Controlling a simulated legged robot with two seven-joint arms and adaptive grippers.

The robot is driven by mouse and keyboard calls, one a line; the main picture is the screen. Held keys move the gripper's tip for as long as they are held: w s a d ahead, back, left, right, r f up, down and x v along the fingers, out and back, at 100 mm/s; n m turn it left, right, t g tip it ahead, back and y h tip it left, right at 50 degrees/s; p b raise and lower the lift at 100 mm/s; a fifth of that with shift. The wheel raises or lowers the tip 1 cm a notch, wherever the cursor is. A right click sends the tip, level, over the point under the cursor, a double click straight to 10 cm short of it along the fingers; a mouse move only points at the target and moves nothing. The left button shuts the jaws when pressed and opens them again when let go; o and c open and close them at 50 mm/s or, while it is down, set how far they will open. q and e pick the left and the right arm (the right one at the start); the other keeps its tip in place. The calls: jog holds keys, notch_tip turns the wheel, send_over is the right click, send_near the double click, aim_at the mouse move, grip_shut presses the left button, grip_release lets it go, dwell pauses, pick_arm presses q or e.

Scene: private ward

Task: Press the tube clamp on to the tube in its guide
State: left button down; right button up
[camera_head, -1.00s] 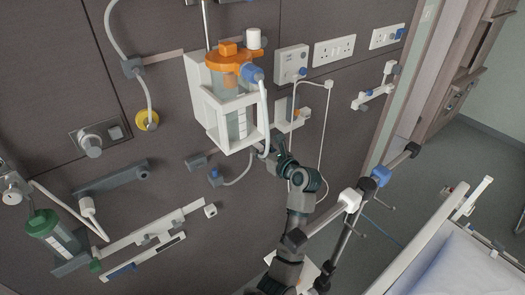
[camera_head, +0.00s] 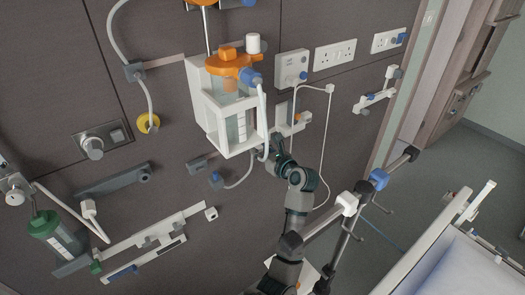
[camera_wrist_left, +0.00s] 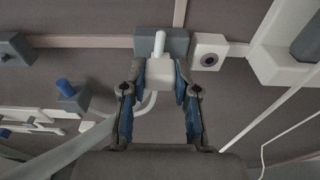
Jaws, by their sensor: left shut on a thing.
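My left gripper (camera_head: 268,158) reaches up to the wall just below the white canister frame, and its fingertips are mostly hidden there in the head view. In the left wrist view the left gripper (camera_wrist_left: 161,80) is shut on a small white block with a white peg (camera_wrist_left: 160,72), which looks like the tube clamp. A grey block (camera_wrist_left: 176,40) on a wall rail lies right behind the white piece; it may be the guide, and I cannot tell whether they touch. A pale tube (camera_wrist_left: 146,108) curves below the fingers. My right gripper is not in view.
The white frame (camera_head: 250,143) with an orange-topped canister (camera_head: 233,66) overhangs my left gripper. A blue-knobbed fitting (camera_head: 216,178) is to its left. A hanging white tube (camera_head: 325,140) is to the right. A bed (camera_head: 440,240) stands at lower right.

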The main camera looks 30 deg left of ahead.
pick_arm(q)
jog(key=shift+s+a+f, duration=0.1)
jog(key=shift+a+f, duration=0.05)
jog(key=shift+a, duration=0.05)
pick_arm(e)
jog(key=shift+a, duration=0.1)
pick_arm(q)
jog(key=c, duration=0.8)
grip_release()
jog(key=shift+a, duration=0.25)
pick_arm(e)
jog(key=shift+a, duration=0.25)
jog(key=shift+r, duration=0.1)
pick_arm(q)
jog(key=shift+s+d, duration=0.1)
jog(key=shift+d, duration=0.25)
jog(key=shift+f+b+v, duration=0.15)
jog(key=shift+b+v, duration=0.05)
jog(key=shift+v, duration=2.3)
jog(key=shift+f+b+v, duration=0.15)
jog(key=shift+v, duration=2.4)
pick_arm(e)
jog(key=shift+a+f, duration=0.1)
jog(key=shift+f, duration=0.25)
